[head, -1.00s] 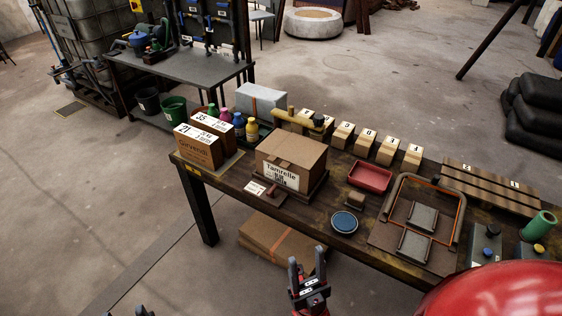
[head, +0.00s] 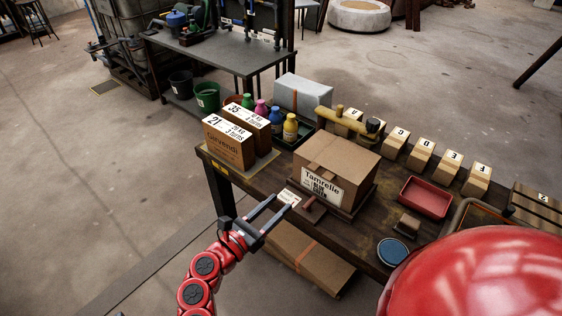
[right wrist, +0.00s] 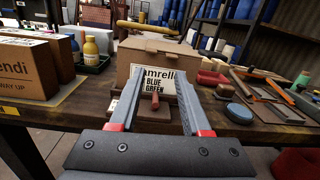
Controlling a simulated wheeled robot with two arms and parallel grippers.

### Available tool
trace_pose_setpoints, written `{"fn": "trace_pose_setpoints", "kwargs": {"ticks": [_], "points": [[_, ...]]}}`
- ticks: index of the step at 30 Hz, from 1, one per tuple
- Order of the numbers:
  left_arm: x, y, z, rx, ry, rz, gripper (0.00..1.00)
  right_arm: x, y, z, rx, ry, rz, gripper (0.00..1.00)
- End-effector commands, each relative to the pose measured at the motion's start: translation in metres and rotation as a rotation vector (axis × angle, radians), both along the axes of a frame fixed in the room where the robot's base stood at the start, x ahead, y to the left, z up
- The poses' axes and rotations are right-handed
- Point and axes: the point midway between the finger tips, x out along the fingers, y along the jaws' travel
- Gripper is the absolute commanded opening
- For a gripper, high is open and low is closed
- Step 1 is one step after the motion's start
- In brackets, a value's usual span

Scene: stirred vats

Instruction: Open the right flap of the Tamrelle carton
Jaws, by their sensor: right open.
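The Tamrelle carton (head: 341,158) is a brown box on a dark board on the workbench. Its front label reads Tamrelle, blue, green. Its top looks closed, with a small brown tab near the front edge; I cannot make out the separate flaps. The carton also shows in the right wrist view (right wrist: 128,64), straight ahead between and beyond the fingers. My right gripper (head: 287,201) is open and empty, in front of the carton at the bench's front edge, apart from the carton. My left gripper is not in view.
A red-brown handled tool (head: 309,203) and a white card (head: 288,197) lie before the carton. The Gervendi carton (head: 228,143) and several bottles stand left of it. A red tray (head: 426,197) and a blue round dish (head: 391,251) are to the right. Lettered blocks line the back.

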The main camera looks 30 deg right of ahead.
Motion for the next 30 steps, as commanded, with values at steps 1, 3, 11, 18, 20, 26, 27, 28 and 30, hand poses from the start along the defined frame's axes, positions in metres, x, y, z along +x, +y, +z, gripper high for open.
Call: {"fn": "trace_pose_setpoints", "kwargs": {"ticks": [1,3,11,18,20,26,27,28,30], "points": [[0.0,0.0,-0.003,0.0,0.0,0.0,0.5,0.005,0.006,-0.006,0.047,-0.03,0.018,0.47],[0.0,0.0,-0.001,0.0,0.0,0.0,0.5,0.009,0.007,-0.008,0.081,-0.053,0.03,0.47],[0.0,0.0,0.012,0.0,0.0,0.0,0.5,0.024,-0.035,-0.004,0.079,-0.055,0.023,0.47],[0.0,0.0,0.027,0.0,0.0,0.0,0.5,0.047,-0.089,-0.003,0.077,-0.055,0.024,0.47],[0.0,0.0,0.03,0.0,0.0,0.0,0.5,0.051,-0.102,-0.004,0.077,-0.055,0.022,0.47],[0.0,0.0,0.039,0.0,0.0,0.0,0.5,0.066,-0.134,-0.005,0.077,-0.053,0.028,0.47],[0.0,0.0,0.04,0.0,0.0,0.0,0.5,0.068,-0.139,-0.006,0.077,-0.053,0.029,0.47],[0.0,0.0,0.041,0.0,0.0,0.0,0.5,0.07,-0.142,-0.006,0.076,-0.053,0.028,0.47],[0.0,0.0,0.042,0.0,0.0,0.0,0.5,0.072,-0.147,-0.007,0.076,-0.053,0.028,0.47]]}}
